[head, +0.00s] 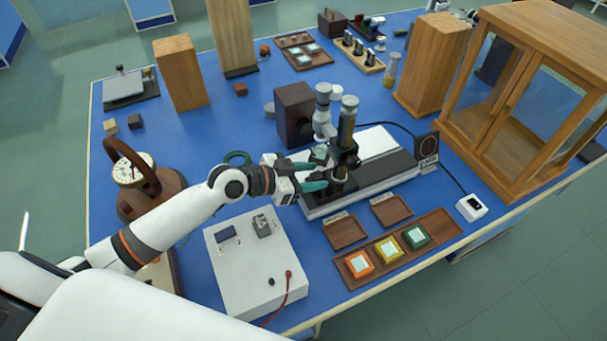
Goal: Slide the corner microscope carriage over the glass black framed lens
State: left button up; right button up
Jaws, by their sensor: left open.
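The microscope carriage (347,135) stands on a long black-and-white rail base (383,176) near the middle of the blue bench. The fingers partly hide the carriage's foot. Square framed pieces with orange, yellow and green frames lie in a wooden tray (440,225) in front. I cannot make out a black framed lens for certain. My right gripper is not in view.
A white box (258,262) with a red cable stands front left of the rail. A round dial gauge (132,170) is at the left. A glass-doored wooden cabinet (525,95) fills the right. A dark wooden box (296,112) and a grey cylinder piece stand close behind the carriage.

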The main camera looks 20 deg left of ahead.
pick_arm(q)
jog(key=b+v, duration=0.3)
jog(key=v, duration=0.9)
jog(key=shift+f, duration=0.15)
